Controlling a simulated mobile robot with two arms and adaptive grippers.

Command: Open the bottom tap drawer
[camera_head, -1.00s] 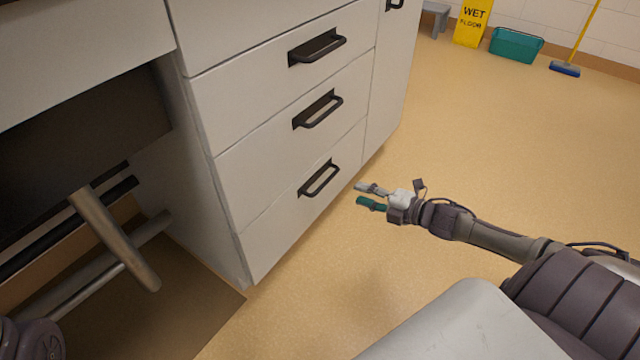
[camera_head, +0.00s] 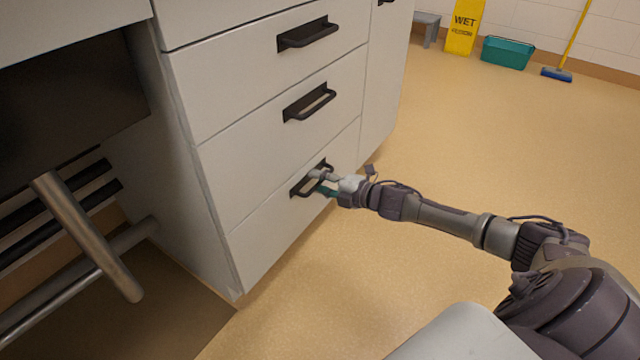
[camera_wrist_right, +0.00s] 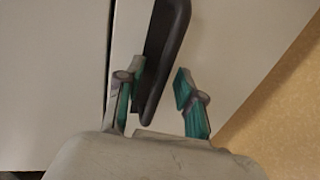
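The bottom drawer (camera_head: 265,236) is the lowest of the white drawers in the cabinet, and its front is flush with the others. Its black bar handle (camera_head: 297,188) is partly covered by my right gripper (camera_head: 319,182), which comes in from the right. In the right wrist view, the dark handle (camera_wrist_right: 168,50) reaches between the two green-padded fingers of the right gripper (camera_wrist_right: 157,88). The fingers are apart, one on each side of the handle, with a visible gap to the right finger. My left gripper is not in view.
Two more drawers with black handles, a middle one (camera_head: 270,112) and an upper one (camera_head: 255,50), are above. Metal bars (camera_head: 88,238) stand in the open space at left. Yellow floor (camera_head: 470,130) is clear at right; a teal tub (camera_head: 507,53) is far back.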

